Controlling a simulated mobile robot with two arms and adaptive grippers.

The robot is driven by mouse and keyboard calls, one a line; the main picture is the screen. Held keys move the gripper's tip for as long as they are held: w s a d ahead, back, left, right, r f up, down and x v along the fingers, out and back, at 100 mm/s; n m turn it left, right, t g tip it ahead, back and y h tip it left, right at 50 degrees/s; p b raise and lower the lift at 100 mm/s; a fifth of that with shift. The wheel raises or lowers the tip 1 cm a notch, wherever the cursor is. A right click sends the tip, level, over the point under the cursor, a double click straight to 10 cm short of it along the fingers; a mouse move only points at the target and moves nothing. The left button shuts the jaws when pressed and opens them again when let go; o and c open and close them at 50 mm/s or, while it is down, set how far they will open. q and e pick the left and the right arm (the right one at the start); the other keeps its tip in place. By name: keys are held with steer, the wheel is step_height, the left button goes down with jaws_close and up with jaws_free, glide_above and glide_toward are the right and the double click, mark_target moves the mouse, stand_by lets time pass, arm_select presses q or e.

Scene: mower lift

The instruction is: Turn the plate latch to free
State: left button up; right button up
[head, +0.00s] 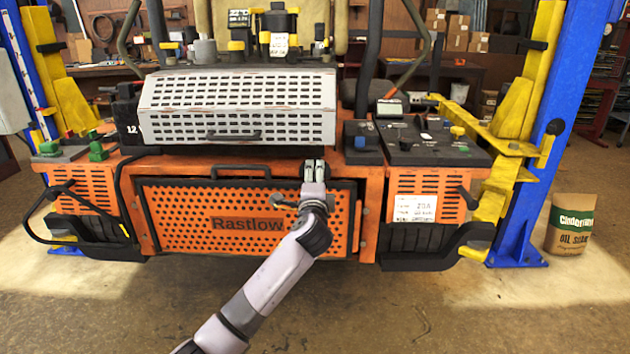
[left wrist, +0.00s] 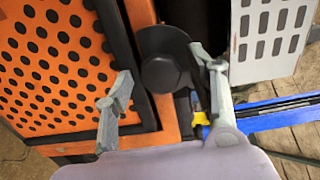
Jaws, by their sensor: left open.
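The orange perforated plate (head: 180,225) marked "Rastlow" is upright on the front of the machine, inside a dark frame. In the left wrist view the plate (left wrist: 45,70) fills the left side. A dark round knob (left wrist: 165,74), apparently the plate latch, stands beside the plate's dark edge in that view. My left gripper (head: 314,170) is at the plate's upper right corner and hides the knob in the head view. In the left wrist view the left gripper (left wrist: 162,68) is open, one finger on each side of the knob. I cannot tell whether either finger touches it. My right gripper is not in view.
A white slotted guard (head: 237,107) sits above the plate, close to the gripper. A black handle (head: 240,170) tops the plate. Blue lift posts (head: 553,120) with yellow arms flank the machine. An oil bag (head: 571,225) stands at right. The front floor is mostly clear.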

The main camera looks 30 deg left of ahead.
arm_select(q)
steer(key=v, duration=1.2)
steer(key=shift+f, duration=0.1)
